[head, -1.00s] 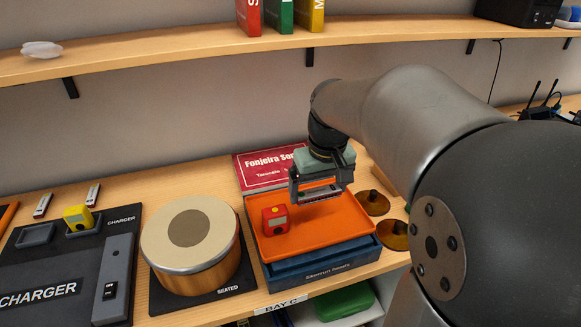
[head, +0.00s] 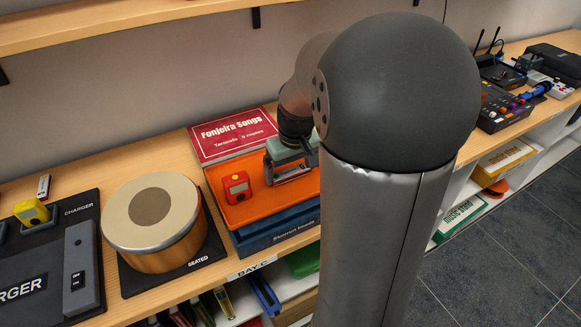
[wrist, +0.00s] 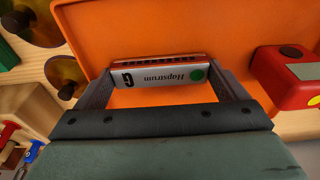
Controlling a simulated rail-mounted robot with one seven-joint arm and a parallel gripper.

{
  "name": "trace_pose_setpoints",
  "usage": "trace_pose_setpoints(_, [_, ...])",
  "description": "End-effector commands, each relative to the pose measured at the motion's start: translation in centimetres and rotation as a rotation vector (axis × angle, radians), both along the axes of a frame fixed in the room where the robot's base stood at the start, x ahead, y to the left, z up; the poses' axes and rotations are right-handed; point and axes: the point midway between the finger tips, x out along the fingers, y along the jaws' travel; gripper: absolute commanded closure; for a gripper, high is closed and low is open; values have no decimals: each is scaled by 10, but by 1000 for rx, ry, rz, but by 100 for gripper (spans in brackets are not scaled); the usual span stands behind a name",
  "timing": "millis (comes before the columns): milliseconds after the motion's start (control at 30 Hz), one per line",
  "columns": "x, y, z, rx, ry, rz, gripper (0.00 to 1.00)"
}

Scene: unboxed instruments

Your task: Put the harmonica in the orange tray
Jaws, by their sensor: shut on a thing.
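My gripper (head: 291,174) is shut on the harmonica (wrist: 158,75), holding it by its two ends. The harmonica has a silvery cover with "Hapstrum" lettering, a green dot and a reddish edge with holes. The orange tray (head: 250,213) lies under the gripper; its floor fills the background of the wrist view (wrist: 210,30). The harmonica is over or in the tray; I cannot tell whether it touches the floor. My arm hides the tray's right part in the head view.
A red device with a yellow button (head: 237,187) stands in the tray, left of my gripper. The tray rests on a blue box (head: 275,232). A red songbook (head: 231,134) lies behind it. A round drum (head: 152,212) and a charger (head: 50,262) are to the left.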

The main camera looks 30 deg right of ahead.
Motion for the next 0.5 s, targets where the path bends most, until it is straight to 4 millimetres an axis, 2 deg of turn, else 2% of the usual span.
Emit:
trace_pose_setpoints(100, [0, 0, -5, 0, 0, 0, 31])
trace_pose_setpoints(133, [0, 0, -3, 0, 0, 0, 0])
trace_pose_setpoints(367, [0, 0, -2, 0, 0, 0, 0])
trace_pose_setpoints(500, [0, 0, 8, -1, -3, 0, 0])
